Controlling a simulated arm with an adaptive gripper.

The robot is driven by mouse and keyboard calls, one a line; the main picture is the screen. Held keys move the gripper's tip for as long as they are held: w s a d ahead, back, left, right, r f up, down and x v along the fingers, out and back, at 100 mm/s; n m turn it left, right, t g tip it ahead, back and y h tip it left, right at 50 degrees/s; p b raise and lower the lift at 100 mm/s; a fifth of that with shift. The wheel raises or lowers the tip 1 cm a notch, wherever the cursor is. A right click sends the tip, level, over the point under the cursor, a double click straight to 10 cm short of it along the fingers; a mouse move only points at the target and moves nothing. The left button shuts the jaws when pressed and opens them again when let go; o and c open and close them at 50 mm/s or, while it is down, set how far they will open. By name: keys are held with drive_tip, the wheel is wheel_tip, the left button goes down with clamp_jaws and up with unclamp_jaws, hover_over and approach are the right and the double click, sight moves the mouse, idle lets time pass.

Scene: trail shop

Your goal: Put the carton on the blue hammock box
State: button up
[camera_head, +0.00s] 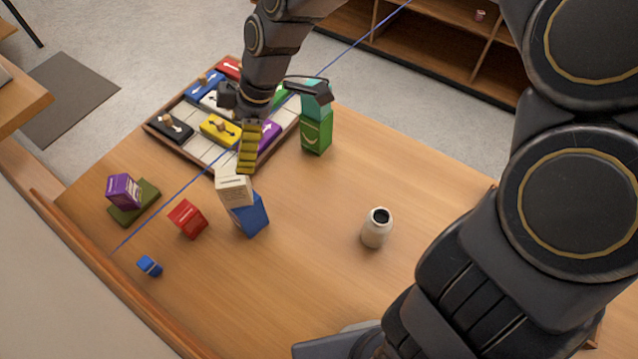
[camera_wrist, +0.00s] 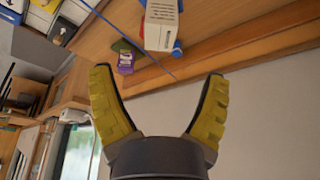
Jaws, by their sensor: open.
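The cream carton (camera_head: 235,187) rests on top of the blue hammock box (camera_head: 252,217), near the middle of the table. The carton also shows in the wrist view (camera_wrist: 162,24), with bits of the blue box (camera_wrist: 177,49) at its edges. My gripper (camera_head: 248,168) hangs just behind the carton in the head view, with yellow fingers. In the wrist view my gripper (camera_wrist: 158,76) has its fingers spread wide, nothing between them, and the carton lies beyond the fingertips. In the head view the fingers overlap, and the blue box's top is hidden by the carton.
A red box (camera_head: 187,218), small blue item (camera_head: 149,265) and purple box (camera_head: 124,190) on an olive one stand left. A divided tray (camera_head: 207,153) of colored boxes lies behind. A green box (camera_head: 316,133) and white jar (camera_head: 376,228) stand right. The front middle table is clear.

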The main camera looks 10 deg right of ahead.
drive_tip(key=s+d+r+m+g+h, duration=0.1)
drive_tip(key=s+d+r+m+h, duration=0.1)
drive_tip(key=s+d+m, duration=0.5)
drive_tip(key=s+d+r+m+h, duration=0.2)
drive_tip(key=s+d+m, duration=0.5)
drive_tip(key=s+m, duration=0.4)
drive_tip(key=s, duration=0.3)
drive_tip(key=shift+s+g, duration=0.35)
drive_tip(key=shift+g, duration=0.05)
